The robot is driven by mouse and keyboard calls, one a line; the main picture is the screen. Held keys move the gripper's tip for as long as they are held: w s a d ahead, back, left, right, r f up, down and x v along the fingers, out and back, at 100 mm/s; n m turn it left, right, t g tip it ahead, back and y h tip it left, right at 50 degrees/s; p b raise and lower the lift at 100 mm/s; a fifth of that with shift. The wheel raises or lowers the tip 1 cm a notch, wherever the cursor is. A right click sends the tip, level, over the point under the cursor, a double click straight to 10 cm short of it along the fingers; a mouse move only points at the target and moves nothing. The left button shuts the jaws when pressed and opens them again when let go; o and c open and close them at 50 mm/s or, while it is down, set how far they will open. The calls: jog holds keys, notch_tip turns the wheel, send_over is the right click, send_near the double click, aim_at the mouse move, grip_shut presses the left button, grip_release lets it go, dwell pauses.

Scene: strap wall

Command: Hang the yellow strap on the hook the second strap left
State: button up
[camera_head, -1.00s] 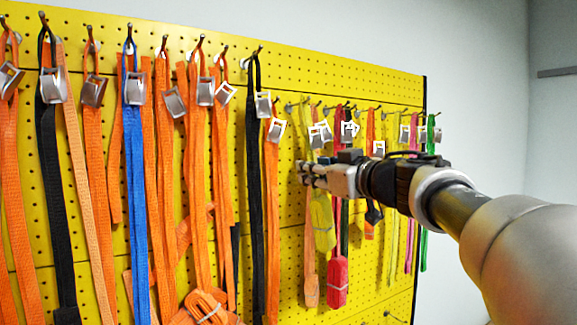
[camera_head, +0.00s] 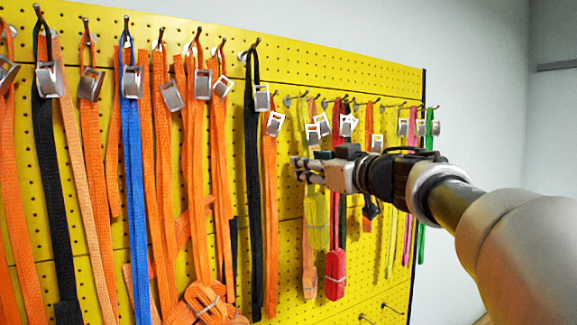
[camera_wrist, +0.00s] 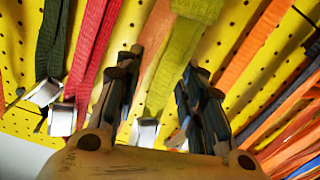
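The yellow strap (camera_head: 318,218) hangs on the right half of the pegboard, folded into a bundle at its lower part. My gripper (camera_head: 297,168) is at the strap's height, just above the bundle, with its fingers over the strap's upper part. In the wrist view the yellow strap (camera_wrist: 178,60) runs between the two fingers of my gripper (camera_wrist: 168,65), with a metal buckle (camera_wrist: 145,131) close to the palm. The fingers stand apart on either side of it; firm contact is not visible. The strap's upper end and hook are partly hidden among neighbouring straps and buckles.
A red strap bundle (camera_head: 336,273) hangs close right of the yellow one, and an orange strap (camera_head: 309,275) close by. A black strap (camera_head: 253,180) hangs to the left. Bare hooks (camera_head: 392,308) show low on the board. Free room lies right of the board.

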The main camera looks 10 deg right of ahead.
jog(key=shift+o, duration=0.7)
jog(key=v, duration=0.7)
jog(key=s+d+f+m+g+h+b, duration=0.1)
jog(key=s+d+f+m+h+b, duration=0.25)
jog(key=f, duration=0.65)
jog(key=s+d+f+m+g+h+b, duration=0.1)
jog(key=s+f+m+h+b, duration=0.25)
jog(key=f+b, duration=0.5)
jog(key=s+d+f+m+h+b, duration=0.2)
jog(key=s+f+h+b, duration=0.2)
jog(key=f, duration=0.7)
jog(key=s+a+f+g+y+b, duration=0.1)
jog(key=s+a+f+g+b, duration=0.2)
jog(key=s+f, duration=0.4)
jog(key=s+a+f+n+g+y+b, duration=0.1)
jog(key=s+a+f+g+b, duration=0.2)
jog(key=s+f, duration=0.4)
jog(key=s+a+f+n+g+y+b, duration=0.1)
jog(key=s+f, duration=0.6)
jog(key=f, duration=1.3)
jog(key=a+g+y+b, duration=0.1)
jog(key=a+g+b, duration=0.1)
jog(key=a+g, duration=0.1)
jog(key=shift+s+a, duration=0.2)
jog(key=shift+a, duration=0.05)
